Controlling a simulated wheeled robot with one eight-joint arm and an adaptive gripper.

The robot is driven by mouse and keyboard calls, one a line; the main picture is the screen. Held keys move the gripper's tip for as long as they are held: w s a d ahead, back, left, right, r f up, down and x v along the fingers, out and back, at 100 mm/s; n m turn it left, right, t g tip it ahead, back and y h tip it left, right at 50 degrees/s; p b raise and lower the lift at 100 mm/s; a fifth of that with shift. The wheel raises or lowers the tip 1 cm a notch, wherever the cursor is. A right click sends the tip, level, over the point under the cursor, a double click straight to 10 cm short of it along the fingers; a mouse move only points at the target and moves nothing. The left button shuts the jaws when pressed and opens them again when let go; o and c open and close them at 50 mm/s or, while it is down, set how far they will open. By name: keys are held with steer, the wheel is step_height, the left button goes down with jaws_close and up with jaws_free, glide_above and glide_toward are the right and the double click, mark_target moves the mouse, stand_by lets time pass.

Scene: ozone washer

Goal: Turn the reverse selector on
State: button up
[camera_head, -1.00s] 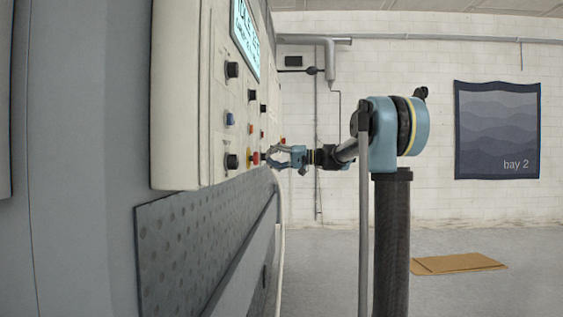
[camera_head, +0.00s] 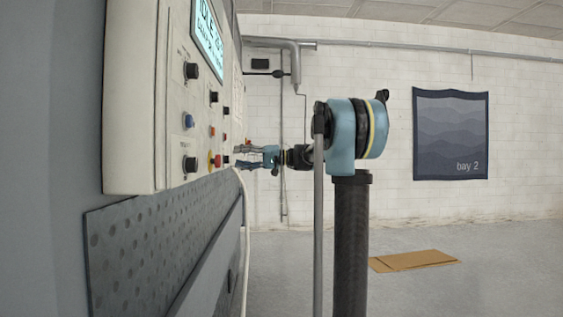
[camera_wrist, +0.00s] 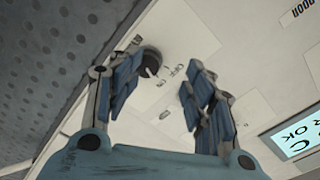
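In the wrist view a black round selector knob (camera_wrist: 150,62) with a pale pointer mark sits on the cream panel, beside small lettering that reads OFF and ON. I cannot read a name for it. My gripper (camera_wrist: 167,76) is open and empty, with a blue-padded finger on each side. The knob is close to the left fingertip, partly hidden behind it; contact cannot be told. In the head view my gripper (camera_head: 238,157) points left at the panel's lower far part, close to a small black knob (camera_head: 227,160).
The cream control panel (camera_head: 135,110) carries several other controls, among them a blue button (camera_head: 188,121), a red button (camera_head: 217,160) and a black knob (camera_head: 190,164). A lit display (camera_head: 208,38) is above. A dimpled grey plate (camera_head: 150,240) lies below.

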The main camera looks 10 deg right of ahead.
steer(key=s+d, duration=0.1)
steer(key=d, duration=1.5)
steer(key=shift+d, duration=0.2)
stand_by(1.3)
stand_by(0.3)
steer(key=d, duration=1.2)
steer(key=shift+s, duration=0.35)
